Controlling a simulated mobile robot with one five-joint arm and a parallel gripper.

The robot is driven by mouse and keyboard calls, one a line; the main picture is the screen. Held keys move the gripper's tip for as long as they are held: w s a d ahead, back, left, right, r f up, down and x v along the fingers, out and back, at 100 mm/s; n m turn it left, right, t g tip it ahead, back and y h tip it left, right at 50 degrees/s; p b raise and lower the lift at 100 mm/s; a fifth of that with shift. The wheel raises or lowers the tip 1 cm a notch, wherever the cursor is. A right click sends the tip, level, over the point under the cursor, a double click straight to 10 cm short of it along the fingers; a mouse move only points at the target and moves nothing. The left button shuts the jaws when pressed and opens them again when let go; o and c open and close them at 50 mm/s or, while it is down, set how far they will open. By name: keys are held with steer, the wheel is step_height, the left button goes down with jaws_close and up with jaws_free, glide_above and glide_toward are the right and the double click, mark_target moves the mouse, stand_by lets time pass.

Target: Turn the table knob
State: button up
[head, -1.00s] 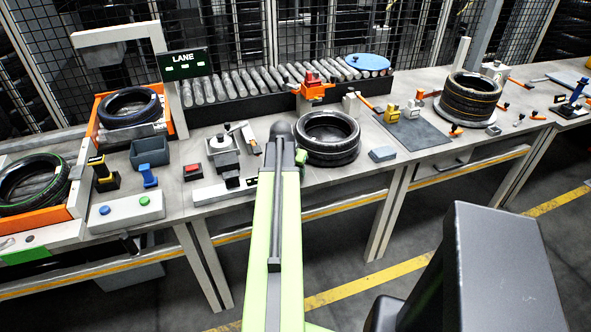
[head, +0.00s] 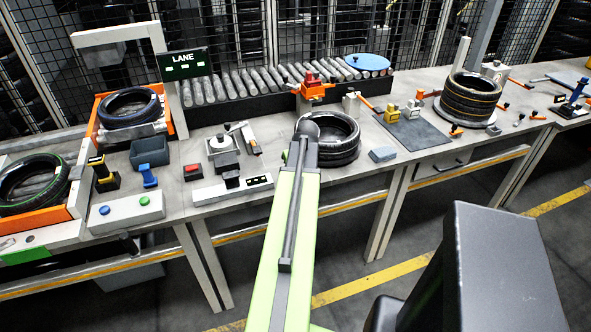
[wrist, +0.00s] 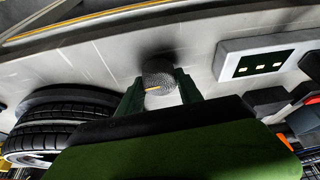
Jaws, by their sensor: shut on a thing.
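The table knob (wrist: 158,72) is a dark, knurled round knob with a small orange mark, seen in the wrist view near the middle. My gripper (wrist: 160,85) has its dark green fingers on either side of the knob and is shut on it. In the head view my arm covers the knob and most of my gripper.
Stacked tyres (head: 330,137) stand close to my arm; their treads also show at the left of the wrist view (wrist: 60,125). A white panel with small lit windows (head: 234,189) lies left of my arm. A grey block (head: 382,154) lies right of the tyres.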

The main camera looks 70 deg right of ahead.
steer(key=shift+n, duration=0.7)
steer(key=o, duration=1.4)
steer(key=shift+y, duration=0.3)
steer(key=shift+c, duration=0.2)
steer(key=p+v, duration=1.6)
steer(key=v, duration=0.1)
steer(key=shift+s+a, duration=0.15)
steer(key=shift+s, duration=0.1)
